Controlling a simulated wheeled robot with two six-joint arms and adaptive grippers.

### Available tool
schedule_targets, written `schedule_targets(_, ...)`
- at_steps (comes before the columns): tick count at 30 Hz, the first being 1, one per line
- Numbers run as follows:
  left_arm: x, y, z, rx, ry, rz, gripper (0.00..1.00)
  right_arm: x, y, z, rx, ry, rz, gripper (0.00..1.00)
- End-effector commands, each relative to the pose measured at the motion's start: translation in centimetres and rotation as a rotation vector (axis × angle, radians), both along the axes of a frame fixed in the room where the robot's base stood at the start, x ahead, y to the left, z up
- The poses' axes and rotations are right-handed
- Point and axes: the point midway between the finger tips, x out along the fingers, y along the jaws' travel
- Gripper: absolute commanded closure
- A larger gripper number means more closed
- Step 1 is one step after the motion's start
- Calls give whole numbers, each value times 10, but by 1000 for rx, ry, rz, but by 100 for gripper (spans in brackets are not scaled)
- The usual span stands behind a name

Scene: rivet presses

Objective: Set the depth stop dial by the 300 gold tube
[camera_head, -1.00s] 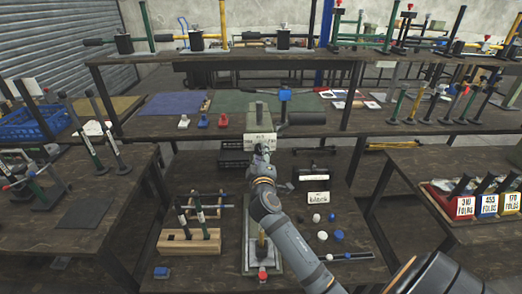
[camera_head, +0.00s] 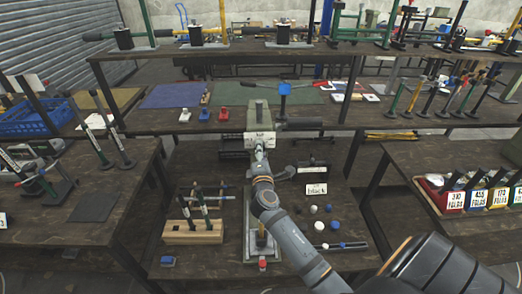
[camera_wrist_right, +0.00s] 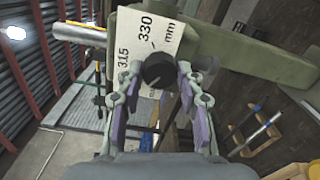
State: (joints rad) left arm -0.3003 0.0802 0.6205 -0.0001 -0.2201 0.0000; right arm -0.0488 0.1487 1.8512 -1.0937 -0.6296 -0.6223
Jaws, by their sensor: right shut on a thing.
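A pale green press (camera_head: 257,116) with a white scale plate stands at the table middle in the head view. In the right wrist view, the plate (camera_wrist_right: 149,40) reads 315 and 330 mm, and a black round dial (camera_wrist_right: 158,69) sits at its lower edge. My right gripper (camera_head: 260,146) is at the front of this press. In the wrist view, its fingers (camera_wrist_right: 157,80) are shut on the dial from both sides. A gold tube (camera_head: 261,238) stands upright on the near stand; I cannot read a number for it. My left gripper is not in view.
A wooden rack (camera_head: 193,231) with upright tools stands left of my right arm. Red, blue and yellow bins (camera_head: 447,195) stand on the right table.

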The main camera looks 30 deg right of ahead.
Motion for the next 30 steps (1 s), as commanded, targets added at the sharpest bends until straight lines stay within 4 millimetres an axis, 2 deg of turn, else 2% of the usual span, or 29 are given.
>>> schedule_targets(17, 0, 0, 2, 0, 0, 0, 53, 0, 0, -1, -29, 19, 1, 95)
schedule_targets(18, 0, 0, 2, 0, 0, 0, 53, 0, 0, -1, -29, 19, 1, 62)
schedule_targets(21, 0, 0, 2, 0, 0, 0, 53, 0, 0, -1, -28, 19, 1, 48)
schedule_targets(23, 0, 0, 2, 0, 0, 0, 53, 0, 0, -1, -28, 19, 0, 40)
schedule_targets(30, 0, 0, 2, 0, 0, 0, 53, 0, 0, 0, -29, 18, 0, 40)
